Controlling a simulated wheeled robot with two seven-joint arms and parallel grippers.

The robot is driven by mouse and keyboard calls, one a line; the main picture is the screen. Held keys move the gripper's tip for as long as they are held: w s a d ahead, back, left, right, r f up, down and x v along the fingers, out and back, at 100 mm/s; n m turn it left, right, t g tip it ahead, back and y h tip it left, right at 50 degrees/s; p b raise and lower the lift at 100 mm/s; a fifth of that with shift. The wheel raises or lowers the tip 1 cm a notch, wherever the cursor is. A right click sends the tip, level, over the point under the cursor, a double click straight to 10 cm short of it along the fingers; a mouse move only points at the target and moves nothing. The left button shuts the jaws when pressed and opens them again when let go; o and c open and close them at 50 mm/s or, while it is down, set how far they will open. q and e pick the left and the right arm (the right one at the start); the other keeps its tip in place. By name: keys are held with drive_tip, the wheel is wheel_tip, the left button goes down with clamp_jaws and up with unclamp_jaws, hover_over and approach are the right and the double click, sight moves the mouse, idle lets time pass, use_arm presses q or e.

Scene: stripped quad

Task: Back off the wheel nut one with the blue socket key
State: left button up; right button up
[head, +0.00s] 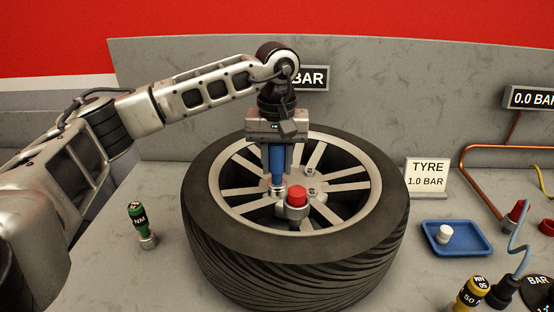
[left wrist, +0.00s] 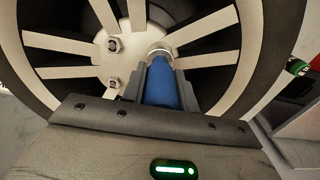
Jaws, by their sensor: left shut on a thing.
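My left gripper (head: 277,160) is shut on the blue socket key (head: 277,167) and holds it upright, pointing down at the wheel (head: 215,225). The key's metal socket end is at the hub, over a nut position left of the red-capped part (head: 297,196). The left wrist view shows the blue key (left wrist: 160,86) between the fingers, its silver end at the hub. The nut under it is hidden, and I cannot tell whether the socket sits fully on it. Other wheel nuts (left wrist: 112,84) show bare on the hub. My right gripper is not in view.
A green-topped key (head: 137,219) stands left of the wheel. On the right are a TYRE 1.0 BAR sign (head: 427,177), a blue tray (head: 473,247) with a white cap (head: 445,234), a yellow-topped key (head: 470,293) and a hose (head: 521,250). A grey panel stands behind.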

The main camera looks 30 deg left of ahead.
use_arm(q)
drive_tip(key=shift+n, duration=1.1)
drive_tip(key=shift+r, duration=0.1)
drive_tip(key=shift+r+p, duration=0.7)
drive_tip(key=m, duration=0.9)
drive_tip(key=shift+f+b, duration=0.15)
drive_tip(key=shift+b, duration=0.15)
